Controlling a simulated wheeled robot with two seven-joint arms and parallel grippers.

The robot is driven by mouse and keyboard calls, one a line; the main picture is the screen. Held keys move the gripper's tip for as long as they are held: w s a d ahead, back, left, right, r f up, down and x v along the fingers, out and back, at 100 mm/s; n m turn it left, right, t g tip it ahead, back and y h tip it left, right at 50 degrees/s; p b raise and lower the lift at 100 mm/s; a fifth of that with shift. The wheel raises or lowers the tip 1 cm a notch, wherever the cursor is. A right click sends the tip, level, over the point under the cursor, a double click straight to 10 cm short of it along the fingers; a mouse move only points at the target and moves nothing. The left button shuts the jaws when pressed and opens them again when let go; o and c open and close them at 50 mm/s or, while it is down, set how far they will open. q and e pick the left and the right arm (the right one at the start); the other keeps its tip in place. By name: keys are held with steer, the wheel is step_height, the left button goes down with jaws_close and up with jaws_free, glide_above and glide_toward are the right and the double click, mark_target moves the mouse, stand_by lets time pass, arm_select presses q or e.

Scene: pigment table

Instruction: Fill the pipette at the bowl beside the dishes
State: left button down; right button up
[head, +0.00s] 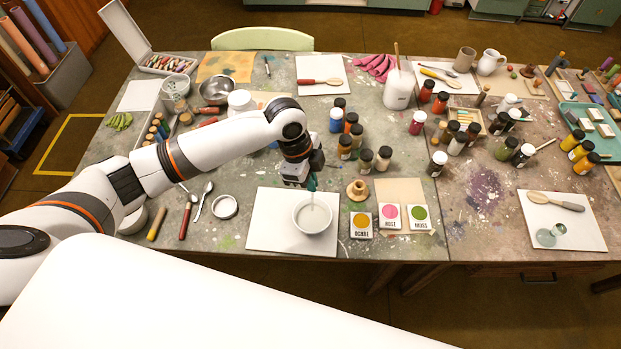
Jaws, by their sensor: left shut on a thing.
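My left gripper (308,181) reaches in from the left and is shut on the pipette (312,187), which has a teal bulb. The pipette points down over the white bowl (314,229), and its thin lower end shows inside the bowl's outline. I cannot tell whether the tip touches what is in the bowl. The bowl stands on a white board. To its right are three small dishes labelled ochre (361,225), rose (390,216) and moss (420,217). My right gripper is not in view.
A wooden stand (357,190) sits just right of the bowl, with several pigment jars (383,158) behind it. A jar lid (224,206) and hand tools lie to the left. Another white board (580,232) with a wooden spoon lies far right.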

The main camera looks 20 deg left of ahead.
arm_select(q)
steer(key=shift+f, duration=0.1)
stand_by(0.5)
steer(key=shift+a+b+x, duration=0.25)
steer(key=shift+b+x, duration=0.15)
steer(key=shift+x, duration=0.55)
steer(key=shift+a+b+x, duration=0.2)
steer(key=shift+b+x, duration=0.25)
steer(key=shift+x, duration=0.55)
steer(key=shift+a+b+x, duration=0.25)
steer(key=shift+b+x, duration=0.15)
steer(key=shift+x, duration=0.55)
steer(key=shift+f, duration=0.15)
steer(key=c, duration=2)
jaws_free()
steer(key=p+v, duration=0.2)
steer(key=d+p+v, duration=0.1)
steer(key=p+v, duration=0.4)
steer(key=p, duration=0.1)
steer(key=shift+d+r, duration=0.35)
steer(key=shift+r, duration=0.15)
steer(key=shift+d+p+v, duration=0.25)
steer(key=shift+p+v, duration=0.5)
steer(key=shift+v, duration=0.3)
